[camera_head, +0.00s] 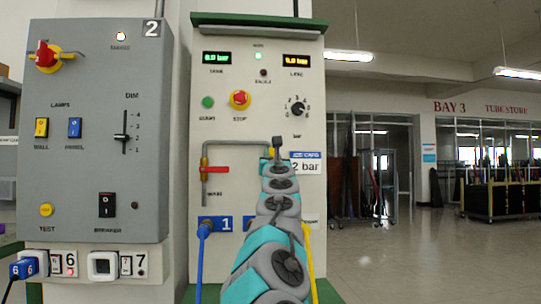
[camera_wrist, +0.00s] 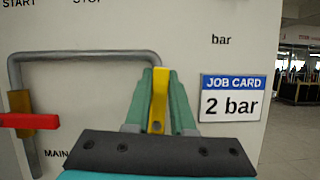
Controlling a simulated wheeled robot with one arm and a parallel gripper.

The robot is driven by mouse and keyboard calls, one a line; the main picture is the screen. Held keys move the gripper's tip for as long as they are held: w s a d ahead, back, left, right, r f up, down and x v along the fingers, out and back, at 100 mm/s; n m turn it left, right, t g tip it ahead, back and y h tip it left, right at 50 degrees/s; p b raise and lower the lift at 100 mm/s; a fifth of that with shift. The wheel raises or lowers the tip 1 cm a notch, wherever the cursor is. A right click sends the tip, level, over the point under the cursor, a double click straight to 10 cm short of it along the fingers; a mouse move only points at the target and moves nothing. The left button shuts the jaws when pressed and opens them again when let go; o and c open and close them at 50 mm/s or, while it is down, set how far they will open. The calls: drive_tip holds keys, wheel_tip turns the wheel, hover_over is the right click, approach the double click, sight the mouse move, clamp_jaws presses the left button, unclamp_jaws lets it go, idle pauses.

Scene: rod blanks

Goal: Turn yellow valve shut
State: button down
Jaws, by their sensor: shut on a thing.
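The yellow valve handle (camera_wrist: 158,98) stands between the two green fingers of my gripper (camera_wrist: 160,82) in the wrist view. My gripper is shut on it. The handle looks upright in the picture, at the right end of the grey pipe (camera_wrist: 85,56). The valve body and the pipe below it are hidden behind my gripper. In the head view my gripper (camera_head: 276,150) is at the panel, just left of the job card, and my arm hides most of the valve.
A red valve handle (camera_wrist: 28,121) lies crosswise on the pipe's left leg. The job card (camera_wrist: 232,97) reads 2 bar. Both panel displays (camera_head: 217,58) read 0.0 bar. A blue hose (camera_head: 201,262) and a yellow hose (camera_head: 309,262) hang below. Open floor lies to the right.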

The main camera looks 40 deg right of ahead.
drive_tip(key=m+g+h, duration=0.1)
drive_tip(key=m, duration=0.3)
drive_tip(key=s+d+f+m+g+h+p, duration=0.1)
drive_tip(key=m+g, duration=0.1)
drive_tip(key=m, duration=0.2)
drive_tip(key=d+m+g+h+p, duration=0.1)
drive_tip(key=m, duration=0.3)
drive_tip(key=shift+s+d+f+g, duration=0.15)
drive_tip(key=shift+s+d+g, duration=0.1)
drive_tip(key=shift+g, duration=0.15)
drive_tip(key=shift+s+d+f+m+g+y+p, duration=0.15)
drive_tip(key=shift+f+m+g+p, duration=0.35)
drive_tip(key=shift+m, duration=1.05)
drive_tip(key=shift+s+d+f+m+g+y+p, duration=0.1)
drive_tip(key=shift+d+f+m+g+p, duration=0.15)
drive_tip(key=shift+f+m+g, duration=0.85)
drive_tip(key=shift+s+d+f+m+g+y+p, duration=0.15)
drive_tip(key=shift+m+p, duration=0.25)
drive_tip(key=shift+m, duration=1.55)
drive_tip(key=c, duration=0.8)
unclamp_jaws()
drive_tip(key=shift+o, duration=0.2)
drive_tip(key=shift+r, duration=0.1)
drive_tip(key=shift+a, duration=0.1)
